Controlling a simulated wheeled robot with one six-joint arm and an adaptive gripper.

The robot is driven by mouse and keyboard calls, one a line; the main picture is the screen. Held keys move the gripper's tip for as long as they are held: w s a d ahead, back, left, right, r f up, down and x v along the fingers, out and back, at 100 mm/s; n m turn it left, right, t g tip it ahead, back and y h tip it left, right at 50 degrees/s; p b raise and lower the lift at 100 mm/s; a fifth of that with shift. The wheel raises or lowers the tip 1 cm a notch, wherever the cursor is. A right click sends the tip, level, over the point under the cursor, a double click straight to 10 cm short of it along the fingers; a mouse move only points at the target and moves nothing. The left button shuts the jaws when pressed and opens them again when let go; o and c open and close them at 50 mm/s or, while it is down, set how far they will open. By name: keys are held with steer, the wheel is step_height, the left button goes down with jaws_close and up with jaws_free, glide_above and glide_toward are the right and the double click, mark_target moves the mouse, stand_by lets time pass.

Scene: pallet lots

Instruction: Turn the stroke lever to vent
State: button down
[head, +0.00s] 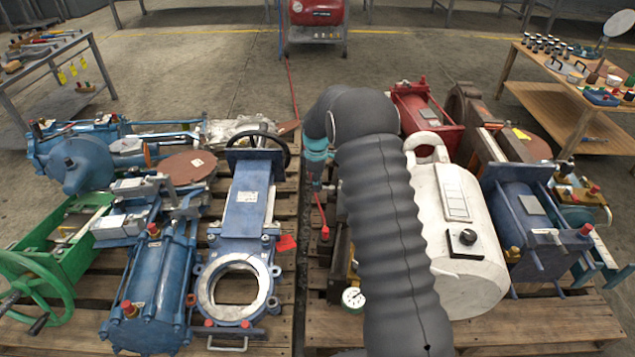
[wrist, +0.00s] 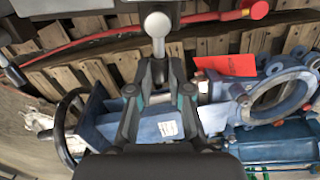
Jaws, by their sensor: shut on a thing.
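My gripper (wrist: 158,72) shows in the wrist view, its two fingers closed together on a short grey lever with a pale round knob (wrist: 158,24). I take this to be the stroke lever. The knob stands just beyond the fingertips. The lever's base and any vent marking are hidden or too small to read.
A blue gate valve (head: 240,200) with a black handwheel lies on the left pallet; a red tag (wrist: 228,66) is beside it. A red hose (wrist: 110,36) crosses near the gripper. A white cylinder (head: 470,235) stands right of my arm, and a gauge (head: 353,298) left of it.

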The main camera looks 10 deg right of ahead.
steer(key=c, duration=1.1)
jaws_free()
step_height(320, 180, up, 12)
steer(key=shift+s, duration=0.35)
steer(key=shift+a, duration=0.1)
